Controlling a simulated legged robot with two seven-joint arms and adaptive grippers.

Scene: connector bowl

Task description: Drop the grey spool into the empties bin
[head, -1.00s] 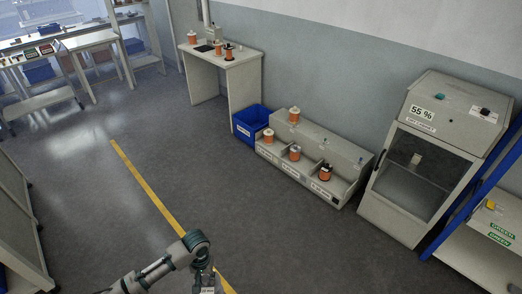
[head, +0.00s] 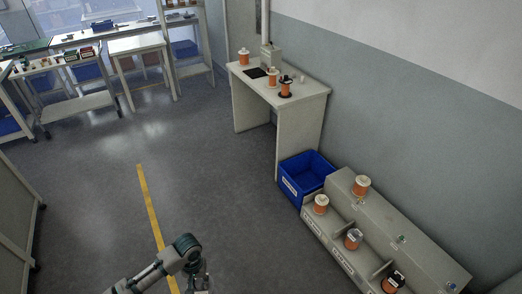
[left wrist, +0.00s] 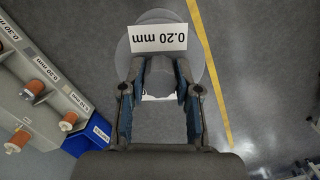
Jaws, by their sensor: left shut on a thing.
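My left gripper (head: 200,282) is at the bottom edge of the head view. In the left wrist view, its two fingers (left wrist: 161,78) are shut on the grey spool (left wrist: 158,17), which has a pale see-through round flange and a white "0.20 mm" label. The spool is held above the floor, and the fingers hide part of it. The blue bin (head: 288,190) stands on the floor by the bench, open-topped and with a white label on its front. It also shows at the lower left of the left wrist view (left wrist: 80,141). My right gripper is out of view.
A grey stepped rack (head: 318,226) with several orange spools stands right of the bin. A white bench (head: 300,110) with orange spools is behind the bin, against the wall.

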